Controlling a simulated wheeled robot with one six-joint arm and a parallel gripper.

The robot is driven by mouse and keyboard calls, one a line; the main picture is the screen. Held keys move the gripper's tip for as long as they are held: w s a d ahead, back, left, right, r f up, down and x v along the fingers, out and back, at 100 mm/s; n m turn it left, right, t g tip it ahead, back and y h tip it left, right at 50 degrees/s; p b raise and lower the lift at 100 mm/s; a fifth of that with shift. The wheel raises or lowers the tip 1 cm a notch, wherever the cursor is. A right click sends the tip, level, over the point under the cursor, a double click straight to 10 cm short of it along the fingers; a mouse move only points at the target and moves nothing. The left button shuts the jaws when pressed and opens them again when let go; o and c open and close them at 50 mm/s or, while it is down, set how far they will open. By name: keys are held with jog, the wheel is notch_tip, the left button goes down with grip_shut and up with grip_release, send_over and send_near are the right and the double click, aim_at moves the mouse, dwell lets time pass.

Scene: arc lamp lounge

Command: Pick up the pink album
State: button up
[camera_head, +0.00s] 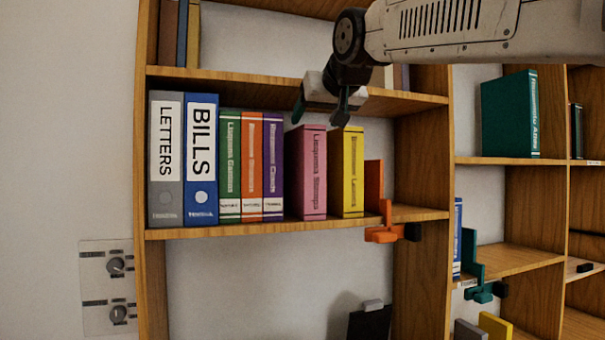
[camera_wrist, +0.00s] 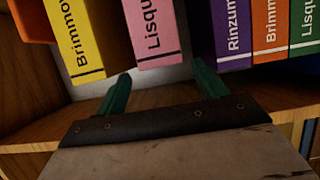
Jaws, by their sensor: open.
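The pink album (camera_head: 308,172) stands upright on the middle shelf, spine outward, between a purple album and a yellow album, with a gap on each side. In the wrist view the pink album (camera_wrist: 153,30) is at the top, left of centre, beyond my fingers. My gripper (camera_head: 329,108) is in front of the shelf, near the upper shelf board and above the pink album. In the wrist view my gripper (camera_wrist: 160,85) shows two green fingers apart with nothing between them. The fingers do not touch the album.
Purple (camera_head: 273,165), orange (camera_head: 251,165) and green (camera_head: 229,165) albums stand left, beside the BILLS (camera_head: 202,190) and LETTERS (camera_head: 166,200) binders. A yellow album (camera_head: 347,172) stands right, then an orange bookend (camera_head: 374,190). The shelf board (camera_head: 300,228) is below; another board (camera_head: 270,82) is above.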

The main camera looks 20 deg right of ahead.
jog(key=x, duration=0.6)
jog(key=shift+w+a+f, duration=0.15)
jog(key=shift+f, duration=0.2)
grip_shut()
jog(key=shift+r, duration=0.1)
